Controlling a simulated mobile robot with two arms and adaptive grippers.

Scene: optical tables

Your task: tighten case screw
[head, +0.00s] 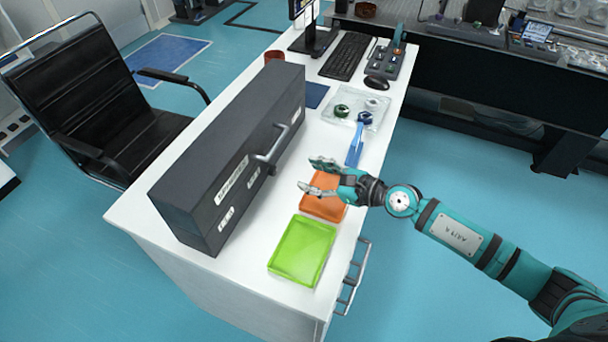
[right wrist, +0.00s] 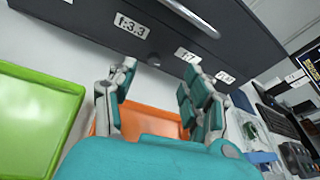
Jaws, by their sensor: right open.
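The long dark grey case (head: 235,160) stands on the white desk, with a handle and white labels on its front side. In the right wrist view the case (right wrist: 90,20) fills the top, and a small dark round screw (right wrist: 154,60) sits low on its face between two labels. My right gripper (head: 308,175) is open and empty above the orange tray, its fingers pointing at the case front. In the right wrist view its spread fingers (right wrist: 160,82) stand either side of the screw, apparently short of it. My left gripper is not in view.
An orange tray (head: 323,208) and a green tray (head: 302,251) lie on the desk before the case. A blue tool (head: 355,145), a clear tray (head: 352,106), a mouse (head: 376,82) and a keyboard (head: 347,56) lie farther back. A black chair (head: 100,95) stands left.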

